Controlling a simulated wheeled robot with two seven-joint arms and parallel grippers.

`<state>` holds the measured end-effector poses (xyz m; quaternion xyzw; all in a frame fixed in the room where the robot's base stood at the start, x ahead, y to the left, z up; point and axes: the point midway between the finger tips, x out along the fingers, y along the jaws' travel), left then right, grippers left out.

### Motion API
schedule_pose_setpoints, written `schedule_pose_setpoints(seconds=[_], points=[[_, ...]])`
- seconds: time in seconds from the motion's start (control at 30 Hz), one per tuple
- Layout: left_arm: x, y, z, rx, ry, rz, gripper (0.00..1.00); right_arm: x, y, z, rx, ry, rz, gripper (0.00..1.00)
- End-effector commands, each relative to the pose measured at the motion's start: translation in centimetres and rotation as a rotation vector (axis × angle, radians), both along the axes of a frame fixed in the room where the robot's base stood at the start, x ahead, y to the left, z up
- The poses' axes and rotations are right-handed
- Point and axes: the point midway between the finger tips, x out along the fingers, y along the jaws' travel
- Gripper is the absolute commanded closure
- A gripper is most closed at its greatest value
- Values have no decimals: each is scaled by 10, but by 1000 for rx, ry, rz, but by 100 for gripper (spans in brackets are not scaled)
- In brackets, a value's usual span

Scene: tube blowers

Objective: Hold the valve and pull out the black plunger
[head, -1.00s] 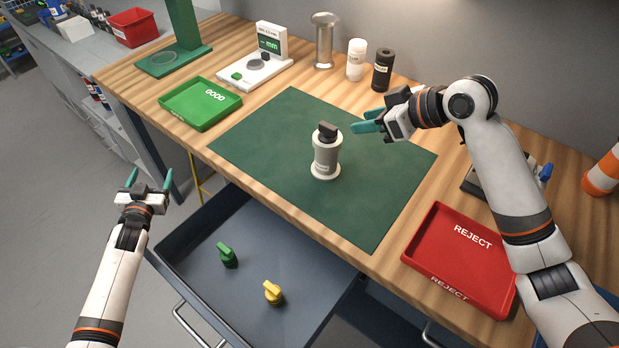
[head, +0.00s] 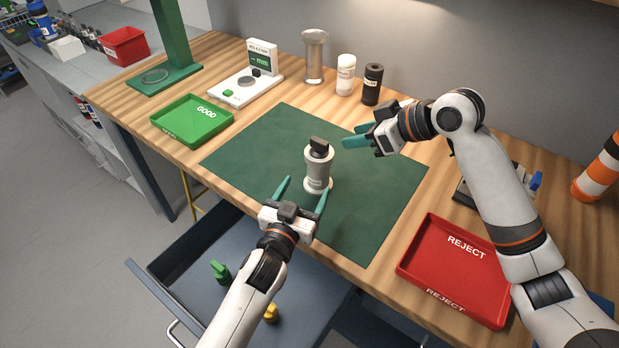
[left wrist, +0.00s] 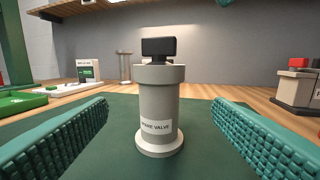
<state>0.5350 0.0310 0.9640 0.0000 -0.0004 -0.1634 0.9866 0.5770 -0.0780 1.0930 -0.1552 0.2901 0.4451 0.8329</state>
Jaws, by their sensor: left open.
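The valve (head: 318,172) is a grey cylinder with a white base ring and a label, standing upright on the green mat (head: 365,222). The black plunger (head: 318,146) sits in its top as a block-shaped handle. In the left wrist view the valve (left wrist: 158,105) and plunger (left wrist: 158,48) stand ahead, centred between my fingers. My left gripper (head: 304,194) is open, in front of the valve on its near side and not closed on it. My right gripper (head: 358,136) is open to the right of the valve, its teal fingers pointing left towards the plunger, apart from it.
A green GOOD tray (head: 192,121) lies left, a red REJECT tray (head: 455,270) right. A gauge (head: 250,85), metal cylinder (head: 314,57), white bottle (head: 346,75) and black bottle (head: 372,84) stand behind. The open drawer (head: 185,255) below holds green (head: 220,271) and yellow (head: 271,314) knobs.

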Motion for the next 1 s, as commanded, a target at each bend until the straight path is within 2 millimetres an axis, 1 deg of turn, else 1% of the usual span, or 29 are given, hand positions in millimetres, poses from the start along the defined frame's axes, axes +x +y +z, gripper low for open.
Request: schedule_pose_setpoints(seconds=[0.17, 0.4, 0.6, 0.8, 1.0], points=[[26, -9, 1, 0, -2, 0, 25, 0, 0, 0, 0, 0, 0, 64], [71, -23, 1, 0, -1, 1, 25, 0, 0, 0, 0, 0, 0, 64], [97, -32, 0, -1, -1, 1, 25, 0, 0, 0, 0, 0, 0, 64], [108, -35, 0, 0, 1, 1, 25, 0, 0, 0, 0, 0, 0, 64], [109, -36, 0, 0, 0, 1, 25, 0, 0, 0, 0, 0, 0, 64]])
